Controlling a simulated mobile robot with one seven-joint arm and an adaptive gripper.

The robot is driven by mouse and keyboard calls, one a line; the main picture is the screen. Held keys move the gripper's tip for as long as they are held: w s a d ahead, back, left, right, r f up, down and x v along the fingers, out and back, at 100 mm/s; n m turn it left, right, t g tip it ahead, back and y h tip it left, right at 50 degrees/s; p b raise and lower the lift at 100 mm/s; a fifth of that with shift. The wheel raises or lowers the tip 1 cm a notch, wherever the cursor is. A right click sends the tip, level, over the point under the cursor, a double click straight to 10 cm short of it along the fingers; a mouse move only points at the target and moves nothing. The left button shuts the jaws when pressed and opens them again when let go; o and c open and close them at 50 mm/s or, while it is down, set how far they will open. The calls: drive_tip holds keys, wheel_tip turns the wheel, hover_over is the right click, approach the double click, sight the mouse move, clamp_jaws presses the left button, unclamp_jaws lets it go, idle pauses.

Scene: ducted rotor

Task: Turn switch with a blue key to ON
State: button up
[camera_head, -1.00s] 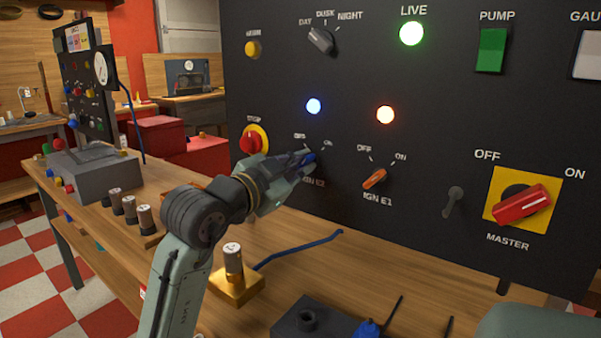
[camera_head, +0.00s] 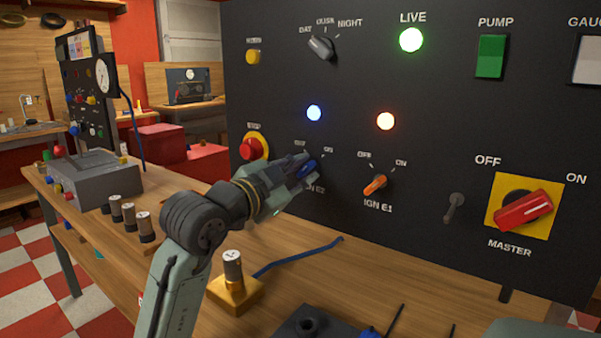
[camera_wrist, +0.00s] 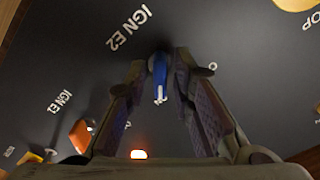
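The blue key (camera_head: 308,169) sits in the IGN E2 switch on the black panel. Its body slants up and to the right, toward the ON mark. In the wrist view the blue key (camera_wrist: 159,74) stands between my two fingers, its white-marked end toward the camera's lower edge. My gripper (camera_head: 303,172) is at the panel with one finger on each side of the key. In the wrist view the gripper (camera_wrist: 161,76) shows gaps between fingers and key, so it looks open around it. The fingers partly hide the switch and its label in the head view.
The orange IGN E1 key (camera_head: 375,185) is just right, turned toward ON. The red STOP button (camera_head: 253,149) is close on the left. A blue lamp (camera_head: 314,113) and an orange lamp (camera_head: 386,121) glow above. A brass block (camera_head: 236,292) stands on the bench below.

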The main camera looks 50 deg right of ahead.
drive_tip(key=shift+o, duration=0.5)
drive_tip(key=s+a, duration=0.1)
drive_tip(key=a, duration=1.1)
